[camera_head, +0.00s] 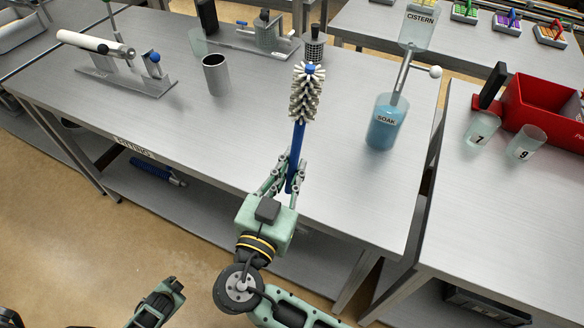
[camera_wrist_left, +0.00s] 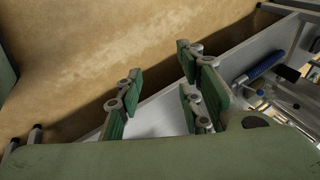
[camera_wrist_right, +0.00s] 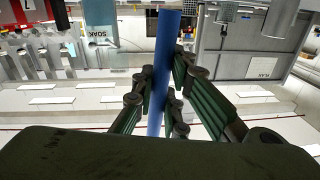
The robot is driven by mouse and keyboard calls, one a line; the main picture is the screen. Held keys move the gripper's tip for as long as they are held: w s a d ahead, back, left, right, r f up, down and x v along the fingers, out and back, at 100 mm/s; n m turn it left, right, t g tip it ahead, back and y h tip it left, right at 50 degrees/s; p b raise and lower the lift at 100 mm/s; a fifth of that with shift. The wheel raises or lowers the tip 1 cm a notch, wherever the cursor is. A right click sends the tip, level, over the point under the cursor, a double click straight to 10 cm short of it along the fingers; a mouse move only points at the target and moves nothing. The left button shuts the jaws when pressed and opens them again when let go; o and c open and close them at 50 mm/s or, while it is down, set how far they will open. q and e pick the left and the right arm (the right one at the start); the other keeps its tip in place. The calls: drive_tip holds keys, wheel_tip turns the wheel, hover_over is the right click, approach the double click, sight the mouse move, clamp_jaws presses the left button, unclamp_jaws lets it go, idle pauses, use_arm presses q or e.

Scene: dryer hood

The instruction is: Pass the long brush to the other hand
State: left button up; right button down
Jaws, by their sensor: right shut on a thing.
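The long brush (camera_head: 306,96) has a blue handle and a white bristle head with a blue tip. My right gripper (camera_head: 287,178) is shut on its blue handle and holds it upright in front of the table's near edge. In the right wrist view the blue handle (camera_wrist_right: 166,60) runs between the fingers (camera_wrist_right: 156,100). The bristle head is out of that view. My left gripper shows in the left wrist view (camera_wrist_left: 160,90) with its fingers apart and nothing between them. In the head view only part of my left arm shows at the bottom left, away from the brush.
The steel table (camera_head: 260,105) carries a grey cup (camera_head: 216,75), a roller stand (camera_head: 125,65) and a SOAK beaker (camera_head: 385,122) of blue liquid. A blue-handled item (camera_head: 158,172) lies on the lower shelf. A red bin (camera_head: 545,105) stands on the right table.

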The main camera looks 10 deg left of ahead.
use_arm(q)
drive_tip(key=s+d+f+n+g+h, duration=0.1)
drive_tip(key=s+d+f, duration=0.3)
drive_tip(key=s+d, duration=0.5)
drive_tip(key=s+d+f+n+g+h, duration=0.2)
drive_tip(key=s+d+f+n, duration=0.1)
drive_tip(key=s+d, duration=0.7)
drive_tip(key=s, duration=0.4)
drive_tip(key=shift+d+f, duration=0.25)
drive_tip(key=shift+f, duration=0.1)
